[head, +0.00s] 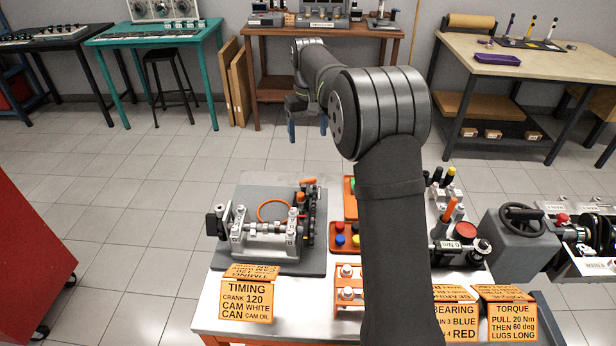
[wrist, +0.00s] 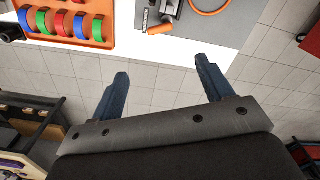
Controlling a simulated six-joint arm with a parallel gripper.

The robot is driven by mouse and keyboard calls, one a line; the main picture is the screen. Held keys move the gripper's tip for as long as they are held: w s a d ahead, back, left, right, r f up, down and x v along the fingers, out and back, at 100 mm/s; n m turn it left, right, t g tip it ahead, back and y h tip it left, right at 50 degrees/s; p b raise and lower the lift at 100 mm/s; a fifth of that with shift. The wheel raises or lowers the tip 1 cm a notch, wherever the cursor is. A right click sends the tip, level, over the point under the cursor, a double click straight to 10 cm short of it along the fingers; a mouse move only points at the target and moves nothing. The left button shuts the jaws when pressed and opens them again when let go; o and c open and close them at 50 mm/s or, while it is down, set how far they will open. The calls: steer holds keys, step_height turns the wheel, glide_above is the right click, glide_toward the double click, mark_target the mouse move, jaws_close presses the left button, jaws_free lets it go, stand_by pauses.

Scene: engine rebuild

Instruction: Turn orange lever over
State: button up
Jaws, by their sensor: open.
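A small orange lever (head: 308,181) sits at the back right of the timing fixture (head: 262,238) on the grey plate. It lies about flat. What looks like the same orange lever (wrist: 160,29) shows near the top middle of the wrist view, on the fixture's edge. My gripper (head: 307,128) is beyond the bench's back edge, above the floor, apart from the lever. In the wrist view its two blue fingers (wrist: 163,70) are spread with nothing between them. The lever's pivot is too small to make out clearly.
An orange ring (head: 272,210) is on the fixture. An orange tray of coloured rings (wrist: 70,22) is beside the plate. Another orange handle (head: 449,211) stands at the bench's right. My arm hides the bench's middle. A red cabinet (head: 30,255) is at left.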

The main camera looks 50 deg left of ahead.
mark_target(308, 180)
step_height(308, 180, down, 17)
steer(key=shift+r, duration=0.2)
stand_by(0.3)
steer(key=c, duration=1)
